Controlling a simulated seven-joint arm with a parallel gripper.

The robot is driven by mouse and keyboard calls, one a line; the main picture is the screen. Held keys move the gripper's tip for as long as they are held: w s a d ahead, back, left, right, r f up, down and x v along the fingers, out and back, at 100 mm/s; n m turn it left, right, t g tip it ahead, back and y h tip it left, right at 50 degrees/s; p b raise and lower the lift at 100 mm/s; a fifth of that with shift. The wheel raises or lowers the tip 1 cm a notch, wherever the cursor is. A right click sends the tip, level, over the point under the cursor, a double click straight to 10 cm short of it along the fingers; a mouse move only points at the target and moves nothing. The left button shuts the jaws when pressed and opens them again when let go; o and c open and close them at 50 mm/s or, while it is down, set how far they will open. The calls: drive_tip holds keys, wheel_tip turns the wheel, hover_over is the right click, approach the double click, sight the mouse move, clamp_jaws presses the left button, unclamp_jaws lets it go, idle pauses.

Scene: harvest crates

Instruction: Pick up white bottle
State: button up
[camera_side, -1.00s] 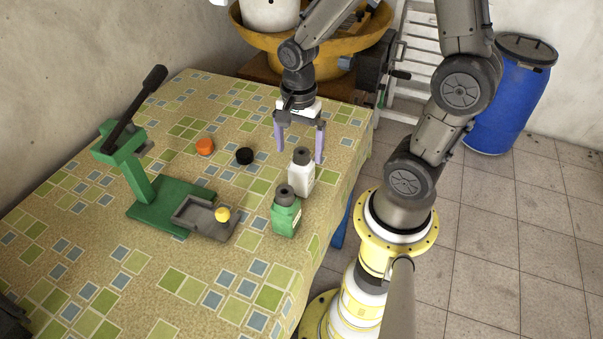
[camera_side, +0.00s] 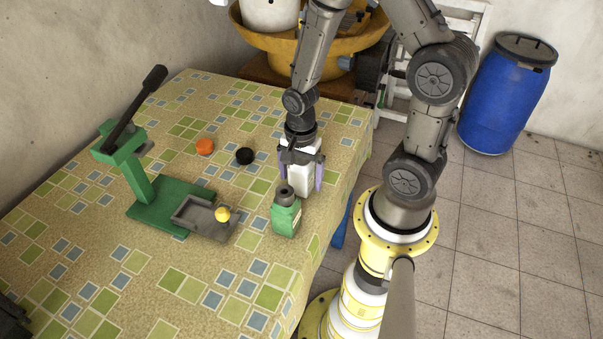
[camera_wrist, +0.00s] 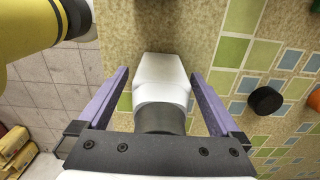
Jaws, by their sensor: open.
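The white bottle (camera_side: 300,180) stands upright on the patterned tablecloth near the table's right edge. My gripper (camera_side: 301,172) is lowered over it, with its purple fingers on either side of the bottle. In the wrist view, the white bottle (camera_wrist: 161,82) with its grey cap lies between the two fingers of my gripper (camera_wrist: 160,88). Gaps show between the bottle and both fingers, so the gripper is open. The bottle's cap is hidden by the gripper in the side view.
A green bottle (camera_side: 285,215) stands just in front of the white one. A green press (camera_side: 165,205) with a grey tray (camera_side: 200,216) and a yellow ball (camera_side: 222,214) is to the left. An orange item (camera_side: 205,146) and a black puck (camera_side: 244,156) lie behind.

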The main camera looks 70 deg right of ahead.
sight(301, 165)
drive_tip(key=shift+r, duration=0.1)
clamp_jaws()
idle(0.5)
drive_tip(key=shift+w+r, duration=0.1)
drive_tip(key=shift+r, duration=0.35)
wheel_tip(301, 165, up, 3)
drive_tip(key=shift+f, duration=0.15)
drive_tip(key=s+a+r, duration=0.3)
drive_tip(key=s+r, duration=0.6)
drive_tip(key=s, duration=0.4)
drive_tip(key=shift+s+r, duration=0.15)
drive_tip(key=shift+s, duration=0.25)
